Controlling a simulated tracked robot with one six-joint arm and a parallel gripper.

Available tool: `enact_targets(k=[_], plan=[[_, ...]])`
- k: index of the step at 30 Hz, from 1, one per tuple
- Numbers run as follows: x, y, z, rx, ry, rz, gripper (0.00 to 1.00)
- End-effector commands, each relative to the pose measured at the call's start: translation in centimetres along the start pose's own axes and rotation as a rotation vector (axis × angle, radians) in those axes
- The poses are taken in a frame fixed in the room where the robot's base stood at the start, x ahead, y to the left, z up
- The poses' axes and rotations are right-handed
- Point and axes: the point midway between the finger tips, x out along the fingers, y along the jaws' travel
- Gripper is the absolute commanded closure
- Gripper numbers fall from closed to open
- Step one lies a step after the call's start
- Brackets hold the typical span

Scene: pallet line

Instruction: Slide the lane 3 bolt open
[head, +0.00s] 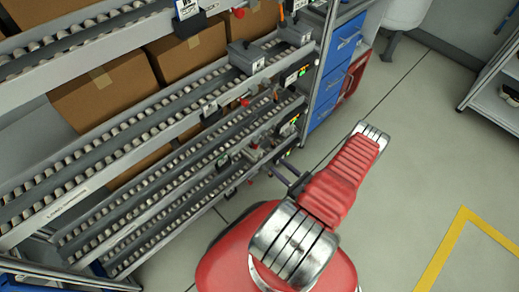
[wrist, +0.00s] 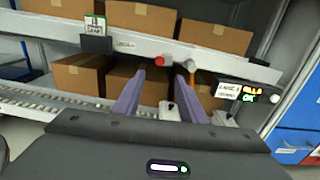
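My gripper (wrist: 160,78) shows in the wrist view with its two grey-purple fingers apart and nothing between the tips. In the head view the gripper (head: 283,172) is small at the rack's right end, partly hidden by my red arm. Beyond the fingers in the wrist view is a rail with a red knob (wrist: 160,61) and an orange-tipped part (wrist: 188,64). A small metal bracket (wrist: 168,108) sits low between the fingers. A white lane label (wrist: 229,91) is to the right, its number too small to read surely. I cannot tell which part is the lane 3 bolt.
The sloped roller rack (head: 120,140) fills the left of the head view, with cardboard boxes (head: 105,90) on its lanes. Blue drawers (head: 335,65) stand beyond its right end. A lit indicator (wrist: 249,95) is beside the label.

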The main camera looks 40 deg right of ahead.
Motion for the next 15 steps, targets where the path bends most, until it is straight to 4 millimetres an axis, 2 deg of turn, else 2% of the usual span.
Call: enact_targets(k=[15], plan=[[4.9, 0.1, 0.0, -0.001, 0.0, 0.005, 0.62]])
